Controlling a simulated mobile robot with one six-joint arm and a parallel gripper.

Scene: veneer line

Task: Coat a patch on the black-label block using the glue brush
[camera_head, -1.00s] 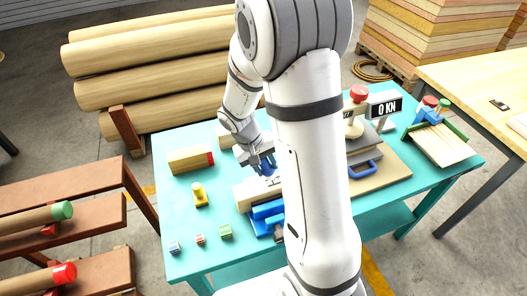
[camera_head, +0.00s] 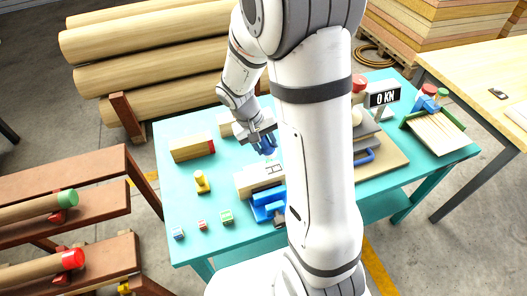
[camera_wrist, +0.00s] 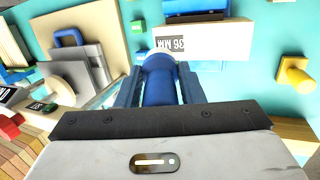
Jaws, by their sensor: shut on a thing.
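My gripper (camera_head: 267,146) is shut on a blue cylindrical handle (camera_wrist: 160,85), which looks like the glue brush. The brush's lower end is mostly hidden in the wrist view. In the wrist view this block (camera_wrist: 225,42) carries a black-and-white label reading "36 MM" (camera_wrist: 168,43). The gripper and brush are just behind and above the block in the head view. I cannot tell whether the bristles touch it.
A red-ended block (camera_head: 190,148) and a yellow piece (camera_head: 202,182) are on the teal table's left, with small cubes (camera_head: 202,224) in front. A press with a "0 KN" display (camera_head: 383,98) and a green tray (camera_head: 437,135) stand right. My arm hides the table's middle.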

